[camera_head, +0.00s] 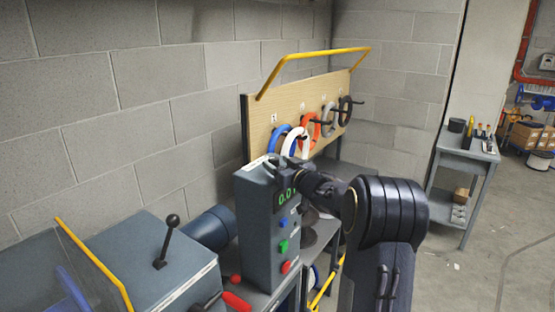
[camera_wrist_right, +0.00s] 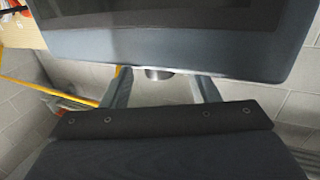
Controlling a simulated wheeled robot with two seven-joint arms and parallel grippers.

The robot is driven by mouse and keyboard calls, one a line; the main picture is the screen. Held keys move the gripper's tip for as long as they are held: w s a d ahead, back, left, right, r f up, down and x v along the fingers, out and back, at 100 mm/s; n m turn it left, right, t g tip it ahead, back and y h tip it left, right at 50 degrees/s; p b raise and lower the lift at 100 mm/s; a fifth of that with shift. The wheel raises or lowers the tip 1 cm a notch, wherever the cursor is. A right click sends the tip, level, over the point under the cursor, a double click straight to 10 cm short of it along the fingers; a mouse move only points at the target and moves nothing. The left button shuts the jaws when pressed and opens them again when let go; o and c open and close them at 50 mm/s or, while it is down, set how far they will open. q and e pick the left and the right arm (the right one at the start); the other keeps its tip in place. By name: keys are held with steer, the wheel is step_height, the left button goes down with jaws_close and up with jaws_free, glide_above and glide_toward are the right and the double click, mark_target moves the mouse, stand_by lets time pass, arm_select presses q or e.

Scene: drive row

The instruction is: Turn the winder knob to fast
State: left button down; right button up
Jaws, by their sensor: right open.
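The grey control box (camera_head: 262,225) stands upright at the middle of the head view, with a lit green display (camera_head: 287,196) and blue, green and red buttons on its face. My right gripper (camera_head: 283,169) is at the top of this box, partly hidden by its own wrist. In the right wrist view my right gripper (camera_wrist_right: 162,82) is open, its two fingers apart. A short dark round knob (camera_wrist_right: 159,74) shows between the fingertips at the edge of a grey housing (camera_wrist_right: 170,50). I cannot tell whether the fingers touch it. Its setting marks are not visible. My left gripper is not in view.
A grey machine (camera_head: 155,265) with a black lever (camera_head: 168,240) stands at the left. Behind the box, a wooden board (camera_head: 270,121) holds several coloured rings under a yellow rail (camera_head: 312,55). A grey bench (camera_head: 466,152) stands at right beside open floor (camera_head: 480,265).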

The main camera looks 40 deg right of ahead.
steer(key=shift+w, duration=0.35)
